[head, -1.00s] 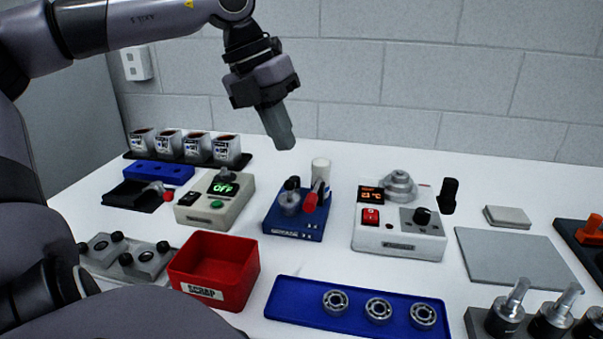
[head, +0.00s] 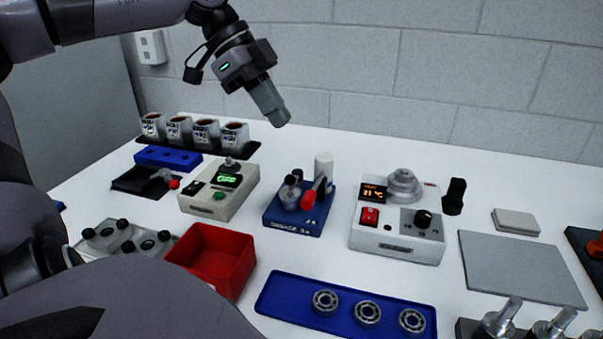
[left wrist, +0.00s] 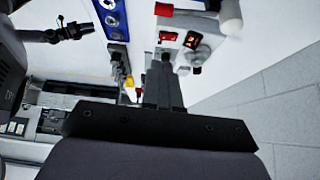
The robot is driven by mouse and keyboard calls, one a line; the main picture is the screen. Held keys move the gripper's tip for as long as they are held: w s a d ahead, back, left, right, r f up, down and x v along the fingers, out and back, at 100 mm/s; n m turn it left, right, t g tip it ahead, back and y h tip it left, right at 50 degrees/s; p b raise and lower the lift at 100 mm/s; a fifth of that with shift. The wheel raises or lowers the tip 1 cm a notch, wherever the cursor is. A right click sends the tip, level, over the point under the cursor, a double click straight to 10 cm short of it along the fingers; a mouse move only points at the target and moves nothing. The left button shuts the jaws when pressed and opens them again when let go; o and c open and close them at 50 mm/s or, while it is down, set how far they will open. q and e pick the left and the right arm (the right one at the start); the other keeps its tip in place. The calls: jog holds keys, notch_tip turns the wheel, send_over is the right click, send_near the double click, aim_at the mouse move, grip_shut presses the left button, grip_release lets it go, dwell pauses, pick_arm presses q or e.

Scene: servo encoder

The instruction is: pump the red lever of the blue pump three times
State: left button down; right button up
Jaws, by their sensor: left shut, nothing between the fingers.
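The blue pump (head: 285,222) stands on the white table near the middle of the head view, with a grey cylinder and a black knob on top. In the left wrist view the red lever end (left wrist: 163,9) shows at the top edge. My left gripper (head: 281,119) is shut and empty, in the air above and behind the pump, fingers pointing down and to the right. It touches nothing.
A white heater box (head: 395,240) stands right of the pump, a beige box with a green display (head: 215,207) left. A red bin (head: 215,262) and a blue tray (head: 285,300) with bearings lie in front.

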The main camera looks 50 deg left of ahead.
pick_arm(q)
jog(key=shift+n, duration=0.3)
send_over(308, 195)
notch_tip(308, 195, down, 8)
jog(key=shift+f, duration=0.25)
jog(key=shift+s+a+f, duration=0.1)
jog(key=shift+a+f, duration=0.1)
jog(key=shift+f, duration=0.4)
jog(key=shift+s+a+f, duration=0.1)
jog(key=shift+a+f, duration=0.05)
jog(key=shift+f, duration=0.45)
jog(key=shift+a+f, duration=0.1)
jog(key=shift+f, duration=0.55)
